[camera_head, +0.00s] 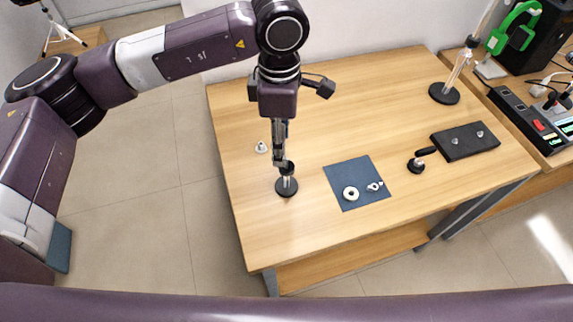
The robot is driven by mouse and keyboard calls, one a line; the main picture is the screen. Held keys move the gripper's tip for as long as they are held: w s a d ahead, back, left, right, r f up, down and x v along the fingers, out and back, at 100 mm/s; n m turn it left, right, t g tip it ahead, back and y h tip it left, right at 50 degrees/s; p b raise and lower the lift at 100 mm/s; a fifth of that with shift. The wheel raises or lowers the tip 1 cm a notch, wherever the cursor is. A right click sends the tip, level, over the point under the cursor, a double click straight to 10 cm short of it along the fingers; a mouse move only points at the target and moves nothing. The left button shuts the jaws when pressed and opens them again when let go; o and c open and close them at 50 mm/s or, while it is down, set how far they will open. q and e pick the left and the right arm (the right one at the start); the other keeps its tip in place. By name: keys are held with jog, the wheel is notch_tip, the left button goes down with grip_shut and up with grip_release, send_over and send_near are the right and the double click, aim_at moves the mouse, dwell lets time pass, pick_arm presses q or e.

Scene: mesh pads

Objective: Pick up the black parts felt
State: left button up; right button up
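A flat black rectangular piece (488,138), which looks like the black parts felt, lies on the right part of the wooden table with two small silver parts on it. My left gripper (284,166) points down over the left part of the table, well away from the black piece. It is directly at the top of a small stand with a round black base (286,188). The fingers are small and overlap the stand, so I cannot tell whether they are open or touch it. My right gripper is not in view.
A dark blue mat (347,173) holds a white ring (351,193) and a small metal part (375,186). A black-handled tool (417,164) stands beside the black piece. Another round-based stand (444,95) is behind. The back middle of the wooden table (350,105) is clear.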

aim_at(285, 169)
pick_arm(q)
jog(key=f+p, duration=0.1)
jog(key=f, duration=0.1)
jog(key=f+p, duration=0.1)
jog(key=f, duration=0.1)
jog(key=f+p, duration=0.1)
jog(key=f, duration=0.1)
jog(key=shift+w+d+f, duration=0.15)
jog(key=shift+w+d, duration=0.05)
jog(key=shift+d, duration=0.15)
jog(key=shift+f, duration=0.45)
jog(key=c, duration=0.8)
